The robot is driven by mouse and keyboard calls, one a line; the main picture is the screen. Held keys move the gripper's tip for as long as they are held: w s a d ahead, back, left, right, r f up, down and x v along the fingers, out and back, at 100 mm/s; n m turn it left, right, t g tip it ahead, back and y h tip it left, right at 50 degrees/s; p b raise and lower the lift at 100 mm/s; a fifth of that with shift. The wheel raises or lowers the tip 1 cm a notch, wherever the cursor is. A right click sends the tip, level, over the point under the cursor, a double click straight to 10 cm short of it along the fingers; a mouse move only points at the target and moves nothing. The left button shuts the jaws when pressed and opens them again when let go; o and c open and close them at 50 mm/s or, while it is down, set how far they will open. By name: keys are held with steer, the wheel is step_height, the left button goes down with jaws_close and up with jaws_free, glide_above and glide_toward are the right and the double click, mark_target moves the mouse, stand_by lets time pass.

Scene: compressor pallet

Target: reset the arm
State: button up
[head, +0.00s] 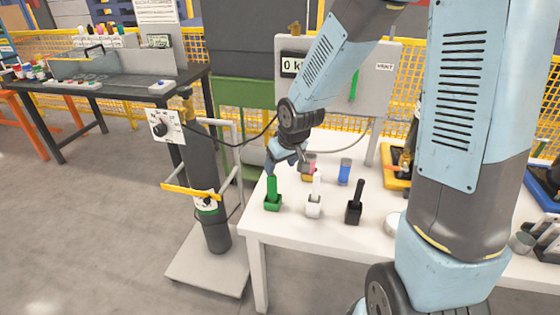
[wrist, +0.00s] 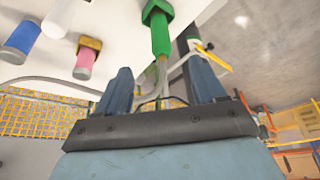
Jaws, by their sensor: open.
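My arm reaches in from the upper right in the head view and bends down over the white table (head: 300,232). My gripper (head: 280,162) is above the table's left part, just behind and above a green handled piece (head: 272,196). In the wrist view my gripper (wrist: 162,88) has its two blue-grey fingers apart, with no object held between them. The green piece (wrist: 160,32) shows beyond the fingertips, roughly in line with the gap. Whether the fingers touch it cannot be told, but they look apart from it.
A white piece (head: 314,200), a black piece (head: 355,204) and a blue cylinder (head: 344,171) stand nearby on the table. A pink cylinder in a yellow base (wrist: 86,60) is close to my gripper. A gas cylinder (head: 204,165) stands on a cart left of the table. Open floor lies further left.

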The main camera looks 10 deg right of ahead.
steer(key=s+d+r+m+h, duration=0.1)
steer(key=s+d+r+m, duration=0.1)
steer(key=s+d+r, duration=0.6)
steer(key=s+d+r+m+t+h, duration=0.1)
steer(key=s+d+r+m, duration=0.2)
steer(key=s+d+r, duration=0.4)
steer(key=s+r, duration=0.6)
steer(key=r, duration=0.2)
steer(key=shift+d+r+t, duration=0.15)
steer(key=shift+d+t, duration=0.15)
steer(key=shift+d, duration=0.1)
